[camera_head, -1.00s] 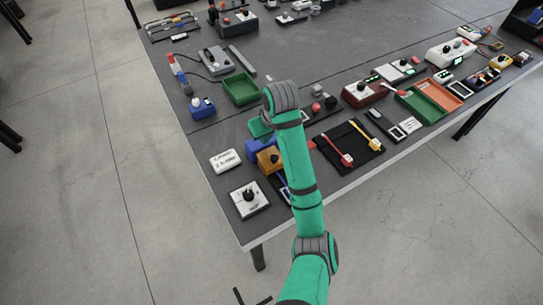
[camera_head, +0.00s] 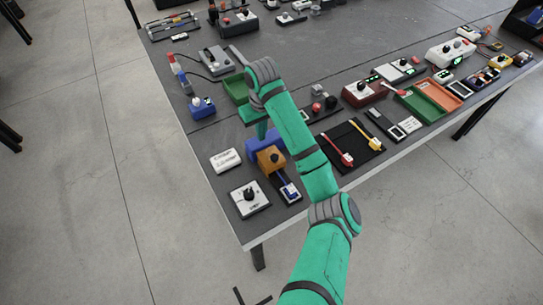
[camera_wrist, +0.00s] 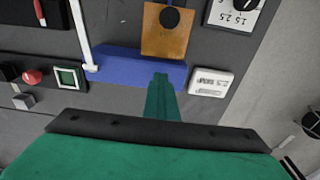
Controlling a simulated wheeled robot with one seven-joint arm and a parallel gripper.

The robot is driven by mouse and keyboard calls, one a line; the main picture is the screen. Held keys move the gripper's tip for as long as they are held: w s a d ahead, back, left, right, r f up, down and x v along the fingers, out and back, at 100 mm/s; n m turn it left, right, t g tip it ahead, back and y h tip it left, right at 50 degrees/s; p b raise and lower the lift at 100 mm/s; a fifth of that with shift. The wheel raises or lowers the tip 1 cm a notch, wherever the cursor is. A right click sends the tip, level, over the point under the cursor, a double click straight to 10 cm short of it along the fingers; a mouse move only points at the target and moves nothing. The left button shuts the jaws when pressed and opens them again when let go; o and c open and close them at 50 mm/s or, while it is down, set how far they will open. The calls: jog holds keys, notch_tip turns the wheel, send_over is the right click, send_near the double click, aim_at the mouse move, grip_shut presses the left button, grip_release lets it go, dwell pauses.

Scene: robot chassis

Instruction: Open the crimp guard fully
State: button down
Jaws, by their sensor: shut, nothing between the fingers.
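No part is clearly marked as the crimp guard. Under my gripper is an orange block with a round black part (camera_wrist: 165,38), beside a long blue bar (camera_wrist: 120,68). In the head view the orange block (camera_head: 270,160) stands near the table's front left, with the blue bar (camera_head: 270,142) just behind it, partly hidden by my arm. My gripper (camera_wrist: 160,78) is shut and empty, its green fingers together. In the wrist view the tips overlap the blue bar just below the orange block. I cannot tell whether they touch it.
A white label block (camera_head: 225,160) lies left of the orange block, and a white dial box (camera_head: 249,198) stands in front. A black tray (camera_head: 347,146) with red and yellow tools lies to the right.

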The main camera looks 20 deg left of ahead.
jog(key=shift+w+a+f+g+h, duration=0.25)
jog(key=shift+w+a+g+h, duration=0.2)
jog(key=shift+a+h, duration=0.15)
jog(key=shift+w+a+f+g+h, duration=0.45)
jog(key=shift+f+g+h, duration=0.1)
jog(key=shift+h, duration=0.15)
jog(key=c, duration=1.7)
grip_release()
jog(key=shift+r, duration=3.5)
